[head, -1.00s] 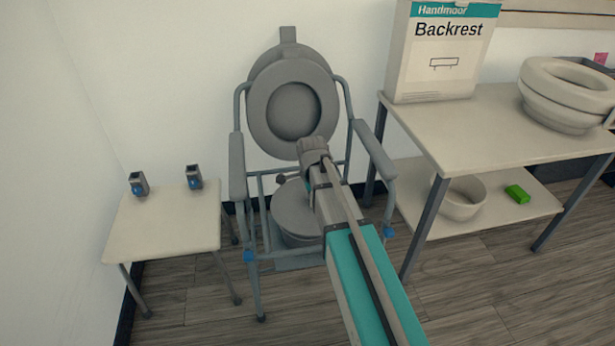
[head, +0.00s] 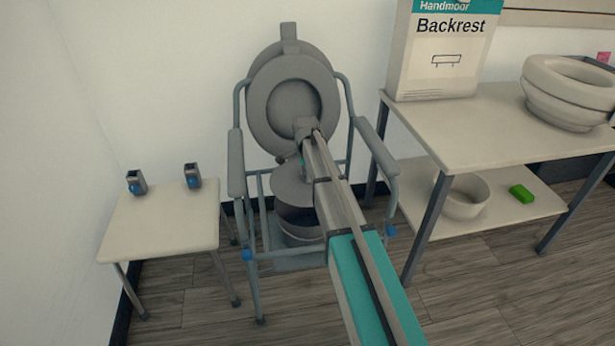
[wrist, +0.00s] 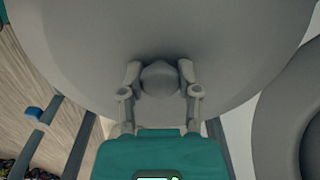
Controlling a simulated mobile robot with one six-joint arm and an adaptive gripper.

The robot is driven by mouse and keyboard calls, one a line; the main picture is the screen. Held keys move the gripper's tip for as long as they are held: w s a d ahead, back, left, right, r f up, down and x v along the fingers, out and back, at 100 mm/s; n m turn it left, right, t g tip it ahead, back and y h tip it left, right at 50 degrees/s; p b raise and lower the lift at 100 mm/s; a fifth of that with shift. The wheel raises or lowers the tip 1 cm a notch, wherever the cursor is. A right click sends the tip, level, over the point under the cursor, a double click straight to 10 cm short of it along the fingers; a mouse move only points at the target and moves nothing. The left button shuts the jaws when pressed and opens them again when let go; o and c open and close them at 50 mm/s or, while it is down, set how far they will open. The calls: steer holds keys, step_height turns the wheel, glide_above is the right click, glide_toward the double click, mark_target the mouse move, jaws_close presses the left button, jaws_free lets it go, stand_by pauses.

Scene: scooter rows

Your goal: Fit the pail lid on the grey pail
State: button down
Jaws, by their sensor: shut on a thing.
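The grey pail lid (head: 288,187) is a round disc in the head view, held above the pail. It fills the upper part of the wrist view (wrist: 95,45). My gripper (wrist: 160,74) is shut on the lid's round knob (wrist: 160,80), with a finger on either side. In the head view my arm hides the fingers and the lid's right part. The grey pail (head: 298,236) stands low inside the commode chair's frame, beneath the lid. Its dark opening shows below the lid's front edge, so lid and pail are apart there.
The commode chair (head: 237,170) surrounds the pail with armrests and legs; its grey seat (head: 258,98) is raised behind. A small table (head: 165,228) with two small grey-and-blue parts stands left. A shelved table (head: 455,125) with a box stands right.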

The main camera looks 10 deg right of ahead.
steer(key=shift+f, duration=0.15)
stand_by(0.3)
step_height(320, 180, down, 10)
steer(key=b, duration=1)
stand_by(0.3)
steer(key=shift+f+b, duration=0.25)
steer(key=shift+b, duration=0.2)
stand_by(0.6)
steer(key=shift+c, duration=1.2)
jaws_free()
steer(key=shift+r, duration=0.1)
